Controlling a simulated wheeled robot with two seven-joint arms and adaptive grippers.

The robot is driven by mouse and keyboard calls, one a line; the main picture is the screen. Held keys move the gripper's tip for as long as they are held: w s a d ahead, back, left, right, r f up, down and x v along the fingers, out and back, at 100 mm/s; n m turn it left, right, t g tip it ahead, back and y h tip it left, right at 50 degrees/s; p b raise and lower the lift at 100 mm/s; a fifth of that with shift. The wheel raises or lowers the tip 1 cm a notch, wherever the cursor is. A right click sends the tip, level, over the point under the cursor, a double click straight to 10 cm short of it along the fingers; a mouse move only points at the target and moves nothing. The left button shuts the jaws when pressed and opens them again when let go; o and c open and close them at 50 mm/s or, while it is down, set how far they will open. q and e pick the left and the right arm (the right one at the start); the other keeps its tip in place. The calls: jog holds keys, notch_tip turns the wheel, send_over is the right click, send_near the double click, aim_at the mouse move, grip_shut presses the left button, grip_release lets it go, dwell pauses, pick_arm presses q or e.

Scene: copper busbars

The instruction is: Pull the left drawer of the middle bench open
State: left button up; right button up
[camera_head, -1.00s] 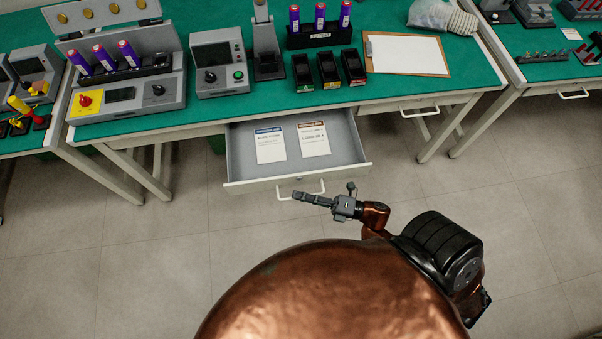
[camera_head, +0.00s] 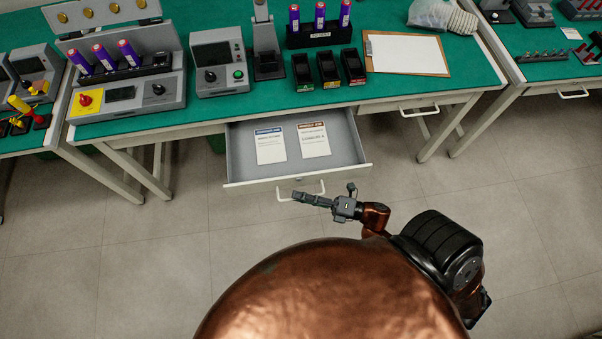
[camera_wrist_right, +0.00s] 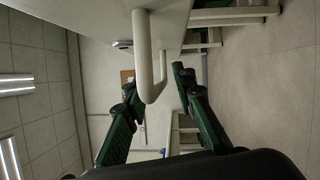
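The left drawer (camera_head: 240,160) of the middle bench stands pulled out, with two printed cards lying in it. Its pale bar handle (camera_head: 284,195) is on the front panel. In the right wrist view, the handle (camera_wrist_right: 143,55) reaches in between the two spread fingers of my right gripper (camera_wrist_right: 156,82). A gap shows between the handle and the right-hand finger; whether the left-hand finger touches it I cannot tell. My left gripper is not in view.
The middle bench (camera_head: 465,75) has a green top with testers, purple cells, black bins and a clipboard (camera_head: 407,54). A second, shut drawer with a handle (camera_head: 420,112) is to the right. Other benches stand at both sides. The floor (camera_head: 150,250) before the drawer is clear.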

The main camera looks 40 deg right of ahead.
jog(key=v, duration=1.2)
jog(key=d+f+m+g+h, duration=0.1)
jog(key=d+f+m+h, duration=0.3)
jog(key=f, duration=0.5)
jog(key=s+d+f+m+g+h, duration=0.1)
jog(key=d+f+m+g+h, duration=0.15)
jog(key=f+m, duration=0.5)
jog(key=d+f+m+g+h, duration=0.15)
jog(key=f+m+h, duration=0.25)
jog(key=f, duration=0.6)
jog(key=s+a+f+m+g+h, duration=0.15)
jog(key=s+f+m+g, duration=0.5)
jog(key=s+f, duration=0.85)
jog(key=s+a+f+m+g, duration=0.4)
jog(key=s+a+f, duration=0.1)
jog(key=s, duration=0.4)
pick_arm(q)
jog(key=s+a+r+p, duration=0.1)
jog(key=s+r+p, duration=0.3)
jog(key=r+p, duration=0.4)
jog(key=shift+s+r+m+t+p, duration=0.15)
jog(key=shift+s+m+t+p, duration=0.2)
jog(key=shift+p, duration=2.35)
pick_arm(e)
jog(key=s+d+r, duration=0.1)
jog(key=s+r, duration=0.4)
jog(key=r, duration=0.3)
jog(key=shift+r+t+y, duration=0.25)
jog(key=shift+t+y, duration=0.1)
jog(key=shift+y, duration=0.05)
